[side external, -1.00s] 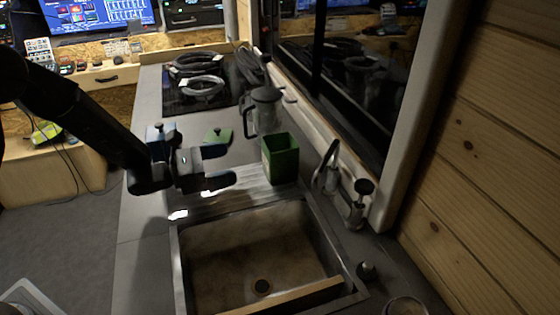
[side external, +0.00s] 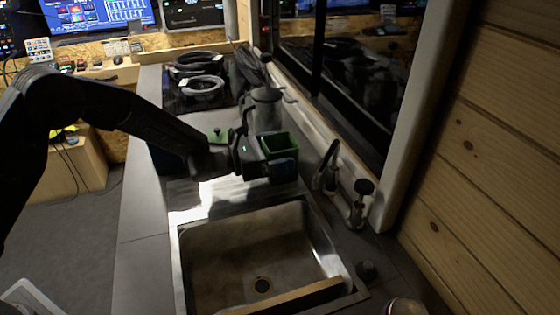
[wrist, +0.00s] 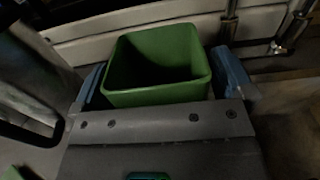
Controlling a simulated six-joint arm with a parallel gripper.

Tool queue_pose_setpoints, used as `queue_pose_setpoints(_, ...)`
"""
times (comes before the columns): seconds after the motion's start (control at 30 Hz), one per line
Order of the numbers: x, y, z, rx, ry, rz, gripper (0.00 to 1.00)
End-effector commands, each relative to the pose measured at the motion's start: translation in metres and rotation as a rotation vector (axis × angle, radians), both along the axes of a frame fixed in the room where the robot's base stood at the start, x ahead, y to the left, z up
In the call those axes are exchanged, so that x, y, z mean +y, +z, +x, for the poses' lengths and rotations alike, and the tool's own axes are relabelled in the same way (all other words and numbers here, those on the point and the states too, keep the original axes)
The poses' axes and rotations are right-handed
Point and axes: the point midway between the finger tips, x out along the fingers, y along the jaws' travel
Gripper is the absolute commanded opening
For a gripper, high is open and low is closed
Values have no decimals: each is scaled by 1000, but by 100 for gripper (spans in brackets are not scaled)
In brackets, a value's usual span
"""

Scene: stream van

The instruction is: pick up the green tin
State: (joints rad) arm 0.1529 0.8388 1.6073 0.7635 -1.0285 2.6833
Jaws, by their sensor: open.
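The green tin (side external: 280,145) is a square, open-topped, empty-looking box standing upright on the counter behind the sink. My gripper (side external: 272,168) is at the tin in the side view and hides its lower part. In the wrist view the tin (wrist: 158,65) sits between the two blue-padded fingers of my gripper (wrist: 162,80), one to its left and one to its right. The gripper is open. I cannot tell whether either finger touches the tin.
A grey jug (side external: 264,108) stands close behind the tin. A metal sink (side external: 262,255) is in front, with a tap (side external: 328,172) to the right along the window wall. A flat green object (side external: 217,134) and coiled cables (side external: 200,85) lie farther back.

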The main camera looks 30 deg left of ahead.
Motion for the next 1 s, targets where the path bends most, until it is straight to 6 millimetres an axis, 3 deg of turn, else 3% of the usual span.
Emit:
queue_pose_setpoints(0.3, -5, 0, 5, 1, 0, -1, 100)
queue_pose_setpoints(0.9, -5, 0, 4, 1, 0, -1, 43)
queue_pose_setpoints(1.0, -5, 1, 5, -2, 0, -2, 37)
